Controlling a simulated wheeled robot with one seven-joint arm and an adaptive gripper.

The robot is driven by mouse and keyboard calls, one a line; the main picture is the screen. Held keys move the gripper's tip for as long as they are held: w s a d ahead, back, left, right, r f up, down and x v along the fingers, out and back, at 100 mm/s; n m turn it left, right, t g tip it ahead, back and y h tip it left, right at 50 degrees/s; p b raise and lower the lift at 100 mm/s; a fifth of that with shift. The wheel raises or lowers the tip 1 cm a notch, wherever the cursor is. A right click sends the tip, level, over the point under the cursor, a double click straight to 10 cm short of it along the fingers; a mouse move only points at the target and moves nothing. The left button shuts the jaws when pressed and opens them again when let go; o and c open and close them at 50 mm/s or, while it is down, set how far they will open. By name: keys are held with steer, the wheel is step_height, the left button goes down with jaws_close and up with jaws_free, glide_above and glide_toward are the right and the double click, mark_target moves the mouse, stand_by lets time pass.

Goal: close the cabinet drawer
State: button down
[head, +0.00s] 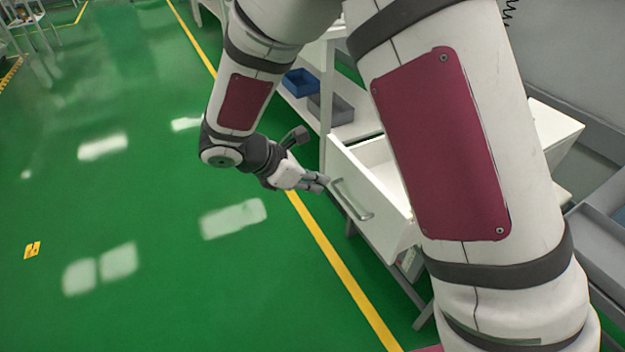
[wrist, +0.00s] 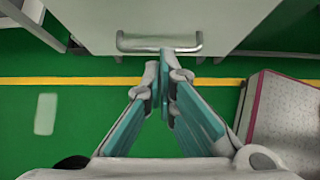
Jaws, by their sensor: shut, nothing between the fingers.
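The white cabinet drawer (head: 368,178) is pulled out, and its open inside shows behind the front panel. Its grey bar handle (head: 350,202) is on the front. In the wrist view the drawer front (wrist: 240,20) fills the top, with the handle (wrist: 135,45) across its lower part. My gripper (head: 322,184) is shut and empty, in front of the drawer near the handle's left end. My arm hides the drawer's right part.
A blue bin (head: 301,82) and a grey bin (head: 331,108) sit on a white shelf behind the drawer. Grey trays (head: 600,238) stand at the right. A yellow line (head: 335,262) runs along the green floor.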

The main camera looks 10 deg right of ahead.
mark_target(359, 187)
steer(key=shift+w+d+f+b, duration=0.4)
steer(key=shift+d+f, duration=0.3)
steer(key=shift+d, duration=0.6)
steer(key=shift+w+d+f+b, duration=0.4)
steer(key=shift+d+f, duration=0.25)
steer(key=shift+d, duration=0.7)
steer(key=shift+w+d+f+b, duration=0.3)
steer(key=shift+w+d+f, duration=0.3)
steer(key=shift+d, duration=0.7)
steer(key=shift+s+d+f, duration=0.1)
steer(key=w+d, duration=0.3)
steer(key=d, duration=0.8)
steer(key=w+d, duration=0.4)
steer(key=d, duration=0.7)
steer(key=shift+d+p, duration=0.15)
steer(key=shift+p, duration=0.25)
steer(key=shift+w, duration=0.1)
